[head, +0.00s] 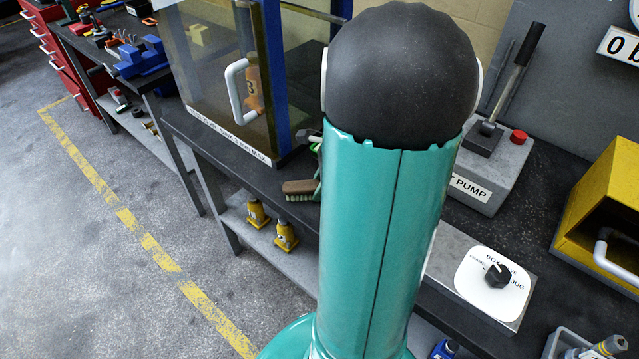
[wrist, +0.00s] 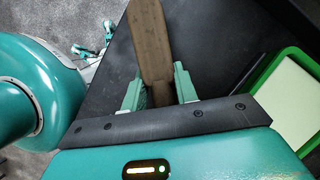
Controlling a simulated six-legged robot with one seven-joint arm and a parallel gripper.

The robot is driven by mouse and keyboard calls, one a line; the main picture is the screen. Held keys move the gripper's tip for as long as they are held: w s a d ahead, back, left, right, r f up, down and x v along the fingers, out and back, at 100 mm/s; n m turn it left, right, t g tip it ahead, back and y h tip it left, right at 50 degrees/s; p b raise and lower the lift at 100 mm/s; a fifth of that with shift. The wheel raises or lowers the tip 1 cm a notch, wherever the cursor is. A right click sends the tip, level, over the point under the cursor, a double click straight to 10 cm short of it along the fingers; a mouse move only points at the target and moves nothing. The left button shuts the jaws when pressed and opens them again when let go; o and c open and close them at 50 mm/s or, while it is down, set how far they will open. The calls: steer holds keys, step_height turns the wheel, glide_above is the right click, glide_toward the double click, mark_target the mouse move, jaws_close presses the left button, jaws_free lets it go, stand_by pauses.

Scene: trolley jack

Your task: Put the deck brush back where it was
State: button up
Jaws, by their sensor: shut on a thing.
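The deck brush (head: 300,187) has a brown wooden back with pale green bristles underneath. In the head view one end of it sticks out left of my arm, near the front edge of the dark bench; my arm hides the rest. In the wrist view its brown wood (wrist: 151,42) runs up from between the two green fingers. My gripper (wrist: 159,88) is shut on it. Whether the bristles touch the bench top cannot be told. No marked place for the brush is plain in view.
A clear-fronted cabinet (head: 220,75) with a white handle stands left of the brush. Yellow jacks (head: 286,236) sit on the shelf below. A grey pump box (head: 492,170) stands to the right. A bright green-rimmed tray (wrist: 264,84) lies right in the wrist view.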

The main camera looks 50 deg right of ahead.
steer(key=o, duration=0.9)
steer(key=shift+f, duration=0.1)
steer(key=shift+w, duration=0.1)
steer(key=v, duration=1.2)
steer(key=shift+a, duration=0.1)
steer(key=a+r+n+h, duration=0.1)
steer(key=a+r+n, duration=0.1)
steer(key=a+n, duration=0.7)
steer(key=a+r+n+t+h, duration=0.1)
steer(key=a+r+n, duration=0.1)
steer(key=a+n, duration=0.6)
steer(key=a+r+n+t+h, duration=0.1)
steer(key=a+r+n, duration=0.1)
steer(key=a+n, duration=0.7)
steer(key=shift+a+r+n, duration=0.2)
steer(key=shift+a+n, duration=0.1)
steer(key=shift+a, duration=1.8)
